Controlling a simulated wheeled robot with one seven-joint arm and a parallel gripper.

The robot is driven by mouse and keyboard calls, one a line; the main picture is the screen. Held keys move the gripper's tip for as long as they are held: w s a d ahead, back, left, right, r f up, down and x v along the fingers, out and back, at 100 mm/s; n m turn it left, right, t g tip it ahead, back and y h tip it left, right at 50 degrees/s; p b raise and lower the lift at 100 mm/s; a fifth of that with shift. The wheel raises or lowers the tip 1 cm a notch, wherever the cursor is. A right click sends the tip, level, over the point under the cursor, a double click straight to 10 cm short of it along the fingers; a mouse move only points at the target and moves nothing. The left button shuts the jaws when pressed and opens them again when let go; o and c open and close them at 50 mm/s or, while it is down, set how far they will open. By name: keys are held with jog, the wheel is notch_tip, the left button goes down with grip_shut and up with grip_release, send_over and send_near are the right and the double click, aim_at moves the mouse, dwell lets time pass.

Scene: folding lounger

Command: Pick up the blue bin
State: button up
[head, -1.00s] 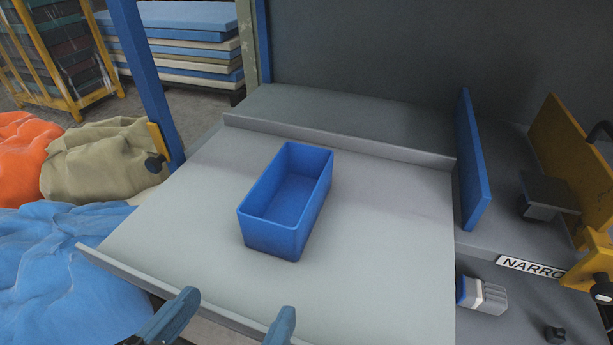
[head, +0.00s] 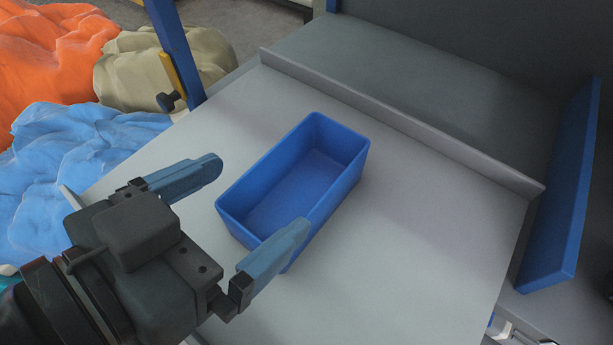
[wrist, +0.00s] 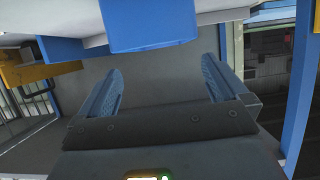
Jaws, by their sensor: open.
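The blue bin (head: 342,190) is an empty, open-topped rectangular box standing upright on the light grey work surface (head: 420,235). My gripper (head: 252,203) is open, its two blue fingers spread apart at the bin's near left end. In the head view the right finger overlaps the bin's near corner; I cannot tell whether it touches. The left finger is clear of the bin, to its left. In the wrist view the bin (wrist: 152,22) shows at the top, beyond the fingertips of my gripper (wrist: 163,75), with nothing between the fingers.
A raised lip (head: 400,118) runs along the surface's back edge. A blue upright panel (head: 562,200) stands at the right and a blue post (head: 174,50) at the back left. Orange, beige and blue cloth heaps (head: 85,155) lie left. The surface right of the bin is clear.

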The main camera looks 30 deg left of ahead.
jog(key=p, duration=0.1)
send_over(288, 215)
notch_tip(288, 215, down, 3)
jog(key=shift+c, duration=0.2)
jog(key=c, duration=1)
jog(key=shift+r, duration=0.1)
